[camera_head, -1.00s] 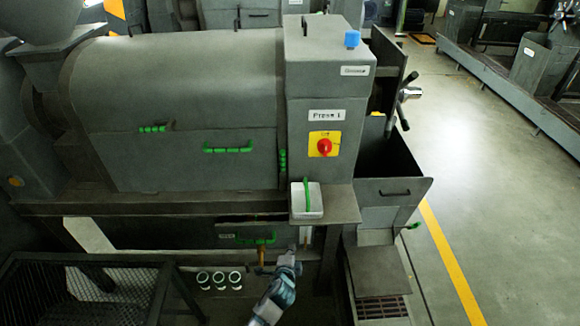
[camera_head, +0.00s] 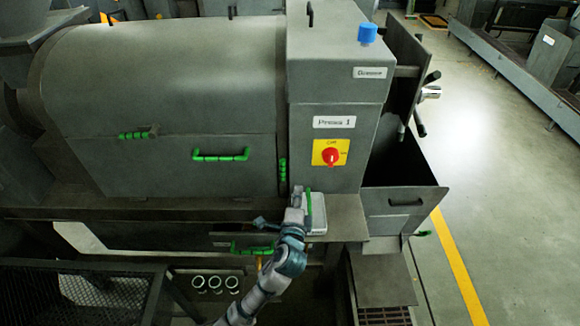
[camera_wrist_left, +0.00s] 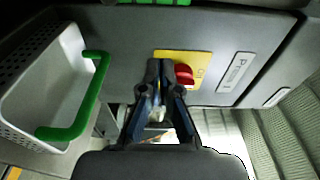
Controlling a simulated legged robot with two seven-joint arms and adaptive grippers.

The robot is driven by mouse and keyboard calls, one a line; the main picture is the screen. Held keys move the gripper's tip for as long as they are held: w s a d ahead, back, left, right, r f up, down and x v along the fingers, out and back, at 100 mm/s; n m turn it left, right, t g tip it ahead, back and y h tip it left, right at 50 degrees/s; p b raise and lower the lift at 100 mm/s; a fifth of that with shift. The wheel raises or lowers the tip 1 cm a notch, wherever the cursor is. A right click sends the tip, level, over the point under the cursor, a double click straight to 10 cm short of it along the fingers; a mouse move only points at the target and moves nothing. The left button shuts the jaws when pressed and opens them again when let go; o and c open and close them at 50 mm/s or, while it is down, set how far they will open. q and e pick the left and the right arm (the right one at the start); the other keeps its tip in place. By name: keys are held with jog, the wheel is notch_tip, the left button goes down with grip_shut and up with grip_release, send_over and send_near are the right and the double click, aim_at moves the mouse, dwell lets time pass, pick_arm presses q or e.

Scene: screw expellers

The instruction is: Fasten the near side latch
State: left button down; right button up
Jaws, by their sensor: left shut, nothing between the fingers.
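The dark grey press housing labelled Press 1 has several green fittings. A vertical green strip (camera_head: 283,170) stands at the seam beside the control box, a horizontal green handle (camera_head: 221,155) is on the front panel, and a short green piece (camera_head: 135,134) is further left. I cannot tell which is the near side latch or whether it is fastened. My left gripper (camera_head: 297,193) is shut and empty, just below the vertical strip and beside the white basket (camera_head: 318,214). In the left wrist view, the shut fingers (camera_wrist_left: 158,75) point towards the control box; a green part (camera_wrist_left: 150,2) shows at the top edge.
The white perforated basket with its green handle (camera_wrist_left: 90,95) is close on the left in the wrist view. A red knob (camera_head: 331,156) on a yellow plate is above it. A drawer with a green handle (camera_head: 253,248) is below. An open bin (camera_head: 405,200) stands right.

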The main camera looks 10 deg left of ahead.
aim_at(291, 164)
pick_arm(q)
jog(key=w, duration=0.6)
jog(key=w+p, duration=0.1)
jog(key=w, duration=0.2)
jog(key=shift+w+a, duration=0.25)
jog(key=shift+a, duration=0.1)
jog(key=a, duration=0.1)
jog(key=s+a+p, duration=0.1)
jog(key=shift+a, duration=0.4)
jog(key=shift+s+a, duration=0.2)
jog(key=shift+a, duration=0.2)
pick_arm(e)
jog(key=shift+s+d+r, duration=0.1)
jog(key=shift+s+r, duration=0.8)
jog(key=shift+r, duration=0.2)
pick_arm(q)
jog(key=shift+w+a+f, duration=0.1)
jog(key=shift+w, duration=0.05)
pick_arm(e)
jog(key=shift+s+f, duration=0.1)
jog(key=shift+f, duration=0.05)
